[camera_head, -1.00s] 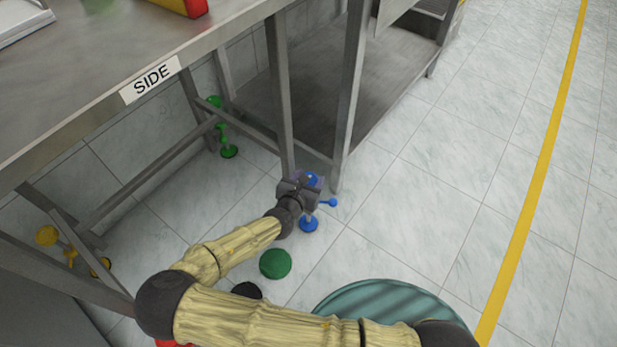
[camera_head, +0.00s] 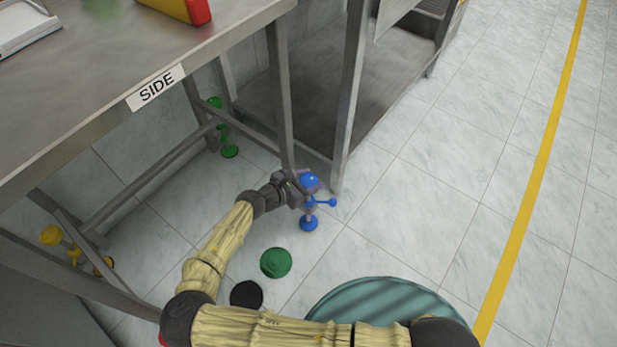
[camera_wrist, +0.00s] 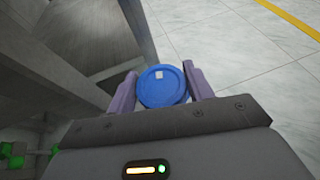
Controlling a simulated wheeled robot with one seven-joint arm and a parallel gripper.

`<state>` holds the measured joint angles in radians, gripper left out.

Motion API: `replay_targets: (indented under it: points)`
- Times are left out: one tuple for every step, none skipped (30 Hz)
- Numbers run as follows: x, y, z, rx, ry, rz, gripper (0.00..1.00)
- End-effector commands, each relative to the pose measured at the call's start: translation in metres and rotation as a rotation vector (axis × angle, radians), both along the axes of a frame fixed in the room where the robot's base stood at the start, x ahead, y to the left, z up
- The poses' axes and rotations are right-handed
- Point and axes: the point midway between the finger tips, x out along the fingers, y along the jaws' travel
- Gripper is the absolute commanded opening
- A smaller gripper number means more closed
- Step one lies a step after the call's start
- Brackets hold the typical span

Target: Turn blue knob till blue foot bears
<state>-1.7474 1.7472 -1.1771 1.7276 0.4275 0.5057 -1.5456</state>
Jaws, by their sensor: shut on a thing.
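The blue knob (camera_head: 310,180) is at the near right leg of the steel table, above a blue side handle (camera_head: 326,202) and the blue foot (camera_head: 309,223). My gripper (camera_head: 308,182) is shut on the knob from the left. In the wrist view the knob (camera_wrist: 162,87) is a round blue disc with a small pale square mark, held between the two purple fingers (camera_wrist: 161,88). The foot is near or on the floor; I cannot tell whether it presses on it. The wrist view does not show the foot.
The steel table (camera_head: 80,90) carries a SIDE label (camera_head: 156,87). A green foot assembly (camera_head: 222,130) and a yellow one (camera_head: 60,240) are at other legs. A green disc (camera_head: 276,262) and a black disc (camera_head: 246,294) lie on the floor. Open tiled floor is to the right.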

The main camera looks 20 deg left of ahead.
Motion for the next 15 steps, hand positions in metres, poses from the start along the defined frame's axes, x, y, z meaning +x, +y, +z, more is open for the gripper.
replay_targets:
  points:
    - [0.0007, 0.0003, 0.0025, 0.001, 0.000, -0.013, 0.29]
    - [0.0007, 0.0005, 0.0023, 0.001, 0.000, -0.019, 0.29]
    - [0.0007, 0.0006, 0.0019, 0.003, -0.001, -0.028, 0.29]
    - [0.0007, 0.0005, 0.0018, 0.001, -0.001, -0.033, 0.29]
    - [0.0008, 0.0002, 0.0017, 0.001, 0.000, -0.037, 0.29]
    - [0.0008, 0.0000, 0.0016, 0.002, -0.001, -0.042, 0.29]
    - [0.0008, 0.0000, 0.0013, 0.003, -0.002, -0.045, 0.29]
    - [0.0008, 0.0001, 0.0013, 0.002, -0.001, -0.046, 0.29]
    - [0.0008, 0.0000, 0.0011, 0.002, -0.001, -0.047, 0.29]
    - [0.0008, 0.0000, 0.0010, 0.002, -0.002, -0.049, 0.29]
    - [0.0008, 0.0000, 0.0010, 0.002, -0.002, -0.049, 0.29]
    - [0.0008, 0.0001, 0.0009, 0.002, -0.002, -0.049, 0.29]
    - [0.0009, 0.0000, 0.0009, 0.001, -0.002, -0.048, 0.29]
    - [0.0008, 0.0000, 0.0008, 0.001, -0.002, -0.048, 0.29]
    - [0.0008, 0.0000, 0.0008, 0.001, -0.002, -0.048, 0.29]
